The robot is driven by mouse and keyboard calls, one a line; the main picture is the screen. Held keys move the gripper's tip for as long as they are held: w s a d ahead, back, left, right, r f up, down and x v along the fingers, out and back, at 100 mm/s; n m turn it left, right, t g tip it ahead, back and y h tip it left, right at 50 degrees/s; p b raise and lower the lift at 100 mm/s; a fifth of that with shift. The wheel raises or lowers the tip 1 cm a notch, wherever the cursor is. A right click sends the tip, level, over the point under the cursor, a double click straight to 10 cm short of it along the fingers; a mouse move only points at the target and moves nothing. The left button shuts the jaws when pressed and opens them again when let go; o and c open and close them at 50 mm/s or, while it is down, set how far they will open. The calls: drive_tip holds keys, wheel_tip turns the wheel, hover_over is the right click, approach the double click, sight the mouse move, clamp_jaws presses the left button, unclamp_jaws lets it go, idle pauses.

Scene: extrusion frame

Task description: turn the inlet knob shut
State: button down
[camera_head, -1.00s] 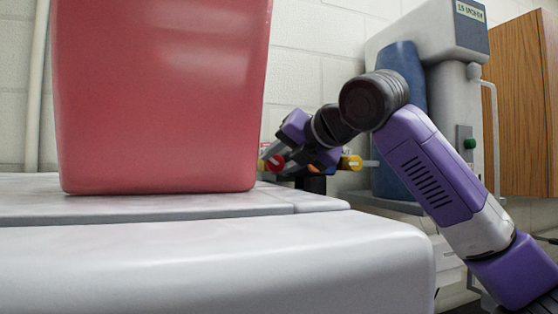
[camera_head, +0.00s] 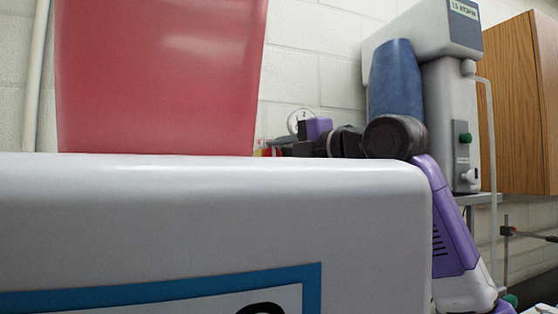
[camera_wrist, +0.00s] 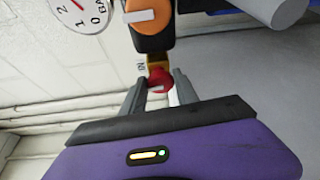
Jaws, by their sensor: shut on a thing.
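The inlet knob (camera_wrist: 159,79) is red and sits on a yellow fitting with a small "IN" tag beside it in the wrist view. My gripper (camera_wrist: 160,90) has one finger on each side of the knob and is shut on it. The exact contact is partly hidden. In the head view my gripper (camera_head: 287,148) is small, and the white edge in front hides its lower part. Only bits of red and yellow show beside it there.
An orange knob (camera_wrist: 148,16) with a white bar and a round gauge (camera_wrist: 80,12) are close to the inlet knob. A large red container (camera_head: 160,75) stands on the white top (camera_head: 210,195). A grey machine (camera_head: 440,110) with a blue tank (camera_head: 396,80) stands at right.

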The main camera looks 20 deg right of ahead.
drive_tip(key=shift+d+f+m, duration=0.1)
drive_tip(key=shift+m, duration=0.6)
drive_tip(key=c, duration=1)
unclamp_jaws()
drive_tip(key=shift+o, duration=0.2)
drive_tip(key=shift+b, duration=0.3)
drive_tip(key=b+v, duration=0.2)
drive_tip(key=v, duration=0.5)
drive_tip(key=shift+s+b, duration=0.35)
drive_tip(key=shift+b, duration=0.05)
drive_tip(key=shift+d+f, duration=0.1)
drive_tip(key=shift+d, duration=0.05)
